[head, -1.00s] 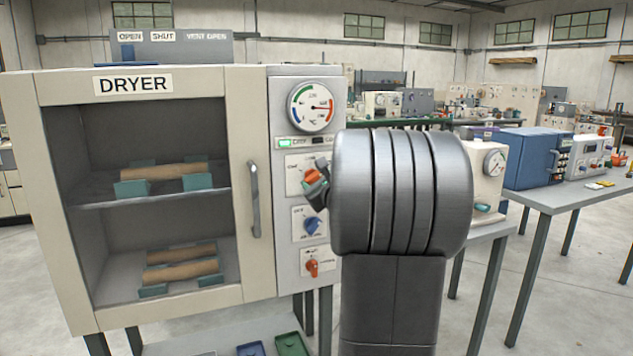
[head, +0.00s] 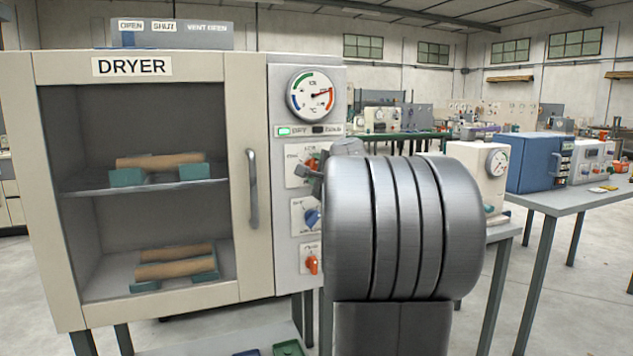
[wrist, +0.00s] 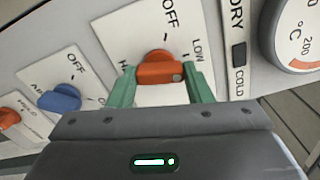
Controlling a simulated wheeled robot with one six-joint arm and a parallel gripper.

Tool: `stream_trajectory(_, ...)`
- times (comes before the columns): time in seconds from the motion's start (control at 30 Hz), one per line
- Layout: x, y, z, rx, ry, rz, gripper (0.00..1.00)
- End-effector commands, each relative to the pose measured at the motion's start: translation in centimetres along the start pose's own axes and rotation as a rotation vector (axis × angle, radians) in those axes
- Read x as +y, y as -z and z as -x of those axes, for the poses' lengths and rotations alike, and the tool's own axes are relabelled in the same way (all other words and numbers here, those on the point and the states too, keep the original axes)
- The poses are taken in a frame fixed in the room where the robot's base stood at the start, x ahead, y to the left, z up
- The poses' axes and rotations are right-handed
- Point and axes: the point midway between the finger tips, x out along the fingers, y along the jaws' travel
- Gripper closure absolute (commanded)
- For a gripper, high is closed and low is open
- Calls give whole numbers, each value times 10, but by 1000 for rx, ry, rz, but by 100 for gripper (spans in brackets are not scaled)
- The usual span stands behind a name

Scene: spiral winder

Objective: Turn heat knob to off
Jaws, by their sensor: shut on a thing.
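The heat knob (wrist: 160,72) is orange, on a white plate marked OFF, LOW and a partly hidden word starting with H. My gripper (wrist: 159,76) has its green fingers at both ends of the knob's bar, shut on it. The bar lies crosswise in the wrist view, with a grey spot at its right end, on the LOW side; it does not point at OFF. In the head view the knob (head: 303,170) is mostly hidden by my gripper and wrist, at the top of the dryer's control column.
A blue knob (head: 313,217) and a lower orange knob (head: 313,264) sit below on the same panel. The dryer gauge (head: 313,94) is above. The dryer door (head: 244,110) has a handle (head: 252,190) left of the panel. A bench with a blue box (head: 535,162) stands to the right.

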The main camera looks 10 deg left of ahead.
Motion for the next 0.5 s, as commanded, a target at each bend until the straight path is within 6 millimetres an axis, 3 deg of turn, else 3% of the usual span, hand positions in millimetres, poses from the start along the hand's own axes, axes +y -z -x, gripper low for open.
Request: stream_trajectory(0.5,6,1,0,-1,0,492,77)
